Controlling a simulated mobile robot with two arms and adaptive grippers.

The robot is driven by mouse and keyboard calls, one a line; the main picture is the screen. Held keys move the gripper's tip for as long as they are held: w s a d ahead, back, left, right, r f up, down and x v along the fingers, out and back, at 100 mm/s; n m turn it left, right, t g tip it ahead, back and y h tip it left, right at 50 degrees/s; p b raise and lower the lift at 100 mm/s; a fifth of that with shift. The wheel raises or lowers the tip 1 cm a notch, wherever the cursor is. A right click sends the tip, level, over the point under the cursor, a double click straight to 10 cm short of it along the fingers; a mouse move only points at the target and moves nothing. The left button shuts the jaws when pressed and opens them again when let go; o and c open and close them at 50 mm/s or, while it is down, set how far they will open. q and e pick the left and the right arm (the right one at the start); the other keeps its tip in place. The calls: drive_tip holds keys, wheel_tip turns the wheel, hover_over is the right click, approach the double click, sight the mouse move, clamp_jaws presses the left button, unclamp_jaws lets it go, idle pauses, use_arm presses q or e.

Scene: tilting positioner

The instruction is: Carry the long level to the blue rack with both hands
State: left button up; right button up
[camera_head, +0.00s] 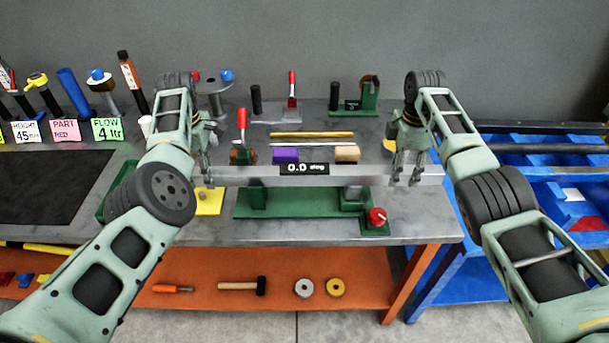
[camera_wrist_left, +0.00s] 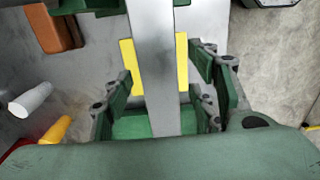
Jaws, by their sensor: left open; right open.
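The long level (camera_head: 255,176) is a grey bar with a black display reading 0.0. It lies horizontally across the green positioner (camera_head: 300,204) on the workbench. My left gripper (camera_head: 207,172) is at the bar's left end. In the left wrist view the level (camera_wrist_left: 155,65) runs between this gripper's open fingers (camera_wrist_left: 160,88), with visible gaps on both sides. My right gripper (camera_head: 406,172) is open at the bar's right part, with its fingers pointing down around it; contact cannot be told. The blue rack (camera_head: 528,138) stands at the right, partly hidden by my right arm.
A red knob (camera_head: 377,216) sits at the bench front. A purple block (camera_head: 285,155), a tan block (camera_head: 347,153) and a red-handled clamp (camera_head: 242,125) stand just behind the level. A yellow pad (camera_head: 209,203) lies beneath its left end. An orange shelf (camera_head: 215,290) holds tools below.

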use_arm(q)
drive_tip(key=shift+f, duration=0.4)
use_arm(e)
drive_tip(key=shift+f, duration=0.4)
drive_tip(key=shift+w, duration=0.1)
use_arm(q)
drive_tip(key=shift+c, duration=0.3)
use_arm(e)
drive_tip(key=shift+c, duration=0.3)
use_arm(q)
clamp_jaws()
use_arm(e)
clamp_jaws()
